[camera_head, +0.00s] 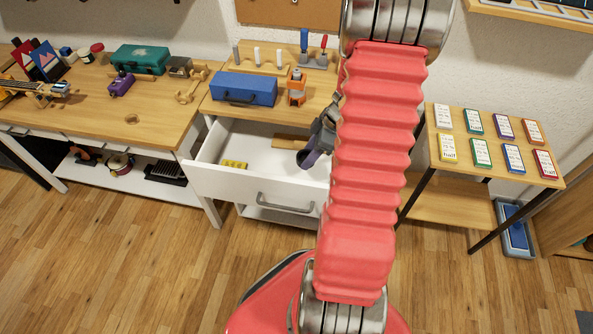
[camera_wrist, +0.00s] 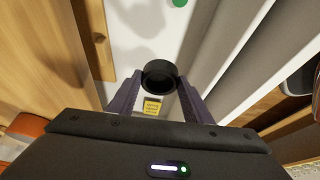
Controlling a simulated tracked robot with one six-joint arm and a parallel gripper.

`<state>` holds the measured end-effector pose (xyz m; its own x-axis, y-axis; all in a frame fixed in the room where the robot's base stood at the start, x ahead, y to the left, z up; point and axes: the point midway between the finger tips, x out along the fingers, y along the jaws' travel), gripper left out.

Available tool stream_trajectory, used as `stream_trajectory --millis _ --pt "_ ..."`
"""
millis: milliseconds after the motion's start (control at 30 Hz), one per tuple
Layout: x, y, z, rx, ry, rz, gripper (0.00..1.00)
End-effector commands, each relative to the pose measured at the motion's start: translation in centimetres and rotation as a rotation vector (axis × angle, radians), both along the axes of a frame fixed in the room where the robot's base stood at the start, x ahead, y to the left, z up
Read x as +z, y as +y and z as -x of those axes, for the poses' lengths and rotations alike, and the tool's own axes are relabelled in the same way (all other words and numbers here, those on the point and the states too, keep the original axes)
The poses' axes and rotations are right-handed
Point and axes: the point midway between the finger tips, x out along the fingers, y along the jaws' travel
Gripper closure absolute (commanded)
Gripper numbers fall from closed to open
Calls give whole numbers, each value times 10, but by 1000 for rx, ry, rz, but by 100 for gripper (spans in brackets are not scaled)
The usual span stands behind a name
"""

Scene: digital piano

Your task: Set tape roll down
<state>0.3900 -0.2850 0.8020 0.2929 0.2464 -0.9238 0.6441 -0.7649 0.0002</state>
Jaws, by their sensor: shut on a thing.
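The tape roll (camera_wrist: 160,73) is a short black ring held between the tips of my gripper's purple fingers in the wrist view. My gripper (camera_wrist: 160,88) is shut on it. In the head view my gripper (camera_head: 309,156) hangs over the right part of the open white drawer (camera_head: 207,153), partly behind my red arm. I cannot make out the tape roll in that view. The wrist view shows white surfaces beyond the roll, with a small yellow thing (camera_wrist: 153,106) just below it in the picture.
The drawer holds a yellow item (camera_head: 234,164) at its left and a flat wooden piece (camera_head: 290,142) near the back. The bench above carries a blue toolbox (camera_head: 245,89) and an orange-and-grey tool (camera_head: 296,87). A side table (camera_head: 445,178) with several coloured cards stands at the right.

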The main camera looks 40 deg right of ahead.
Motion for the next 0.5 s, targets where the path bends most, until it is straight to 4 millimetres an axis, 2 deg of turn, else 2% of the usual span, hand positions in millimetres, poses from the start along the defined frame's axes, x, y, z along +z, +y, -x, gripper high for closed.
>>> stream_trajectory --millis 367,500 --pt "-1 -3 4 13 0 0 80" --pt "-9 -3 4 12 1 -1 80"
